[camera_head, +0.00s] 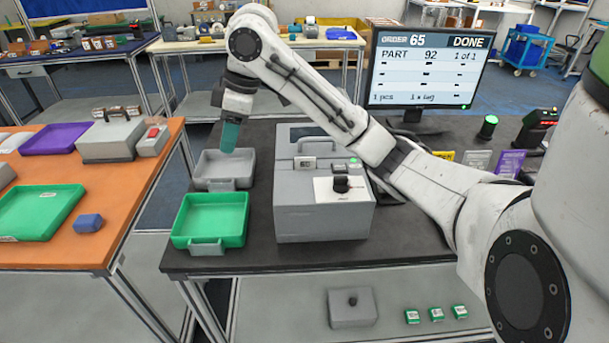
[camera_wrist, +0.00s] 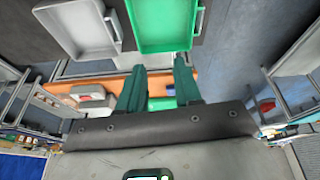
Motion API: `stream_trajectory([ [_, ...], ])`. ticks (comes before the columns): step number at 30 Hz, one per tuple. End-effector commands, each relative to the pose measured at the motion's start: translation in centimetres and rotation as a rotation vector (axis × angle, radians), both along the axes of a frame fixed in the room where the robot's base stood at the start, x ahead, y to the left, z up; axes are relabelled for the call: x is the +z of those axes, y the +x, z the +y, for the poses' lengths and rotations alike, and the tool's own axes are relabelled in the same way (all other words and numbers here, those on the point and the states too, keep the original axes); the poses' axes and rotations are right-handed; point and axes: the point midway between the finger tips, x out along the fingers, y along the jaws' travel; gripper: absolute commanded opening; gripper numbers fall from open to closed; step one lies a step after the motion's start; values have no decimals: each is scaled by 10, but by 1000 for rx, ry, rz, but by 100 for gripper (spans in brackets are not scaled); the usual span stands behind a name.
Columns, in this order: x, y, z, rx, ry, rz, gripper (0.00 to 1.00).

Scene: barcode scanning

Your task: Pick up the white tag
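The white tag does not show in the wrist view.
A green tray (camera_head: 211,213) sits in front of the grey tray. A grey box-shaped machine (camera_head: 297,222) stands right of them. A monitor (camera_head: 426,68) reads "DONE".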

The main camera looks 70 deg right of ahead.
Motion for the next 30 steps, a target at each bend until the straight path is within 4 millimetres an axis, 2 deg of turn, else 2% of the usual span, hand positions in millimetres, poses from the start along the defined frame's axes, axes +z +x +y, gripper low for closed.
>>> stream_trajectory([
  [1, 4, -19, -26, -16, -41, 49, 34],
  [6, 12, -75, -77, -54, -103, 206, 34],
  [9, 15, -99, -94, -75, -116, 271, 34],
  [12, 16, -113, -103, -88, -120, 309, 34],
  [14, 13, -118, -105, -92, -118, 320, 34],
  [24, -32, -119, -106, -93, -119, 323, 34],
  [30, -44, -120, -106, -93, -119, 322, 34],
])
